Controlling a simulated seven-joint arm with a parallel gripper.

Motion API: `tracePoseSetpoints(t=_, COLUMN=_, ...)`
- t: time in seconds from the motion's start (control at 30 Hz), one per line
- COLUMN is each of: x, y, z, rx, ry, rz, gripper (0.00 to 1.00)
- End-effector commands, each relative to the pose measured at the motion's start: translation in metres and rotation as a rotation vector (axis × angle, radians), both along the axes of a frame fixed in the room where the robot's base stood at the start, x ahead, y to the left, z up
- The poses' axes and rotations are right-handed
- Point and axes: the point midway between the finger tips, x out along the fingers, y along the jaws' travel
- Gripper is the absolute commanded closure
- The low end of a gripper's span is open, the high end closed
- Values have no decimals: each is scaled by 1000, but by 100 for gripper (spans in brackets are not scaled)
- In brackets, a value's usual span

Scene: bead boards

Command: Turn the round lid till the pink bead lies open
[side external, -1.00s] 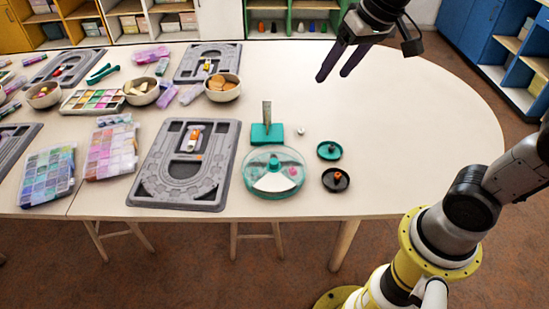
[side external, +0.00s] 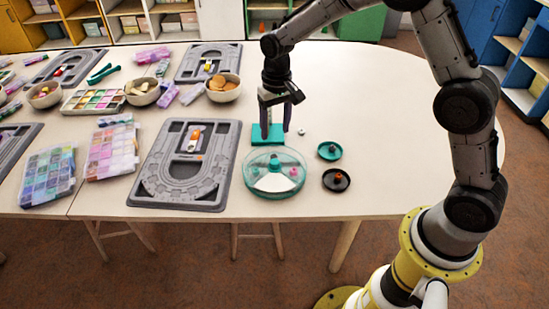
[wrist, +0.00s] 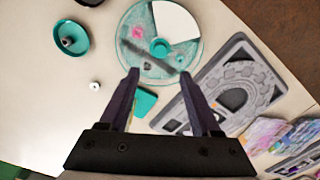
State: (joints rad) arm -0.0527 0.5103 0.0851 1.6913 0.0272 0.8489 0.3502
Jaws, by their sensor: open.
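The round lid (side external: 262,165) is clear and teal-tinted, on a round dish near the table's front edge. It has a teal knob (wrist: 159,48) at its centre and one white wedge (side external: 273,183); I cannot tell if the wedge is a gap or a panel. The pink bead (side external: 293,171) lies beside the wedge and seems to be under the tinted part; it also shows in the wrist view (wrist: 138,32). My gripper (side external: 276,134) is open, pointing down behind the lid, over the teal stand.
The teal stand (side external: 258,141) is partly hidden by my gripper. A small pale bead (side external: 301,132), a teal dish (side external: 329,151) and a black dish (side external: 336,180) lie right of the lid. A grey bead board (side external: 220,180) is close on its left. The table's right side is clear.

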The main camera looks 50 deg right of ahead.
Motion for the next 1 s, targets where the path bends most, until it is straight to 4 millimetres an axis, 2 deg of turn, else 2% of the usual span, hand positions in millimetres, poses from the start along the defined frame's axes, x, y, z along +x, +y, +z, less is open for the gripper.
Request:
tracePoseSetpoints(t=0.3, x=-1, y=1, z=-64, rx=0, ry=4, rz=1, gripper=36)
tracePoseSetpoints(t=0.5, x=-1, y=2, z=-97, rx=0, ry=3, rz=1, gripper=36)
tracePoseSetpoints(t=0.7, x=0, y=3, z=-113, rx=0, ry=0, rz=1, gripper=36)
tracePoseSetpoints(t=1.0, x=0, y=3, z=-117, rx=1, ry=-1, rz=1, gripper=36)
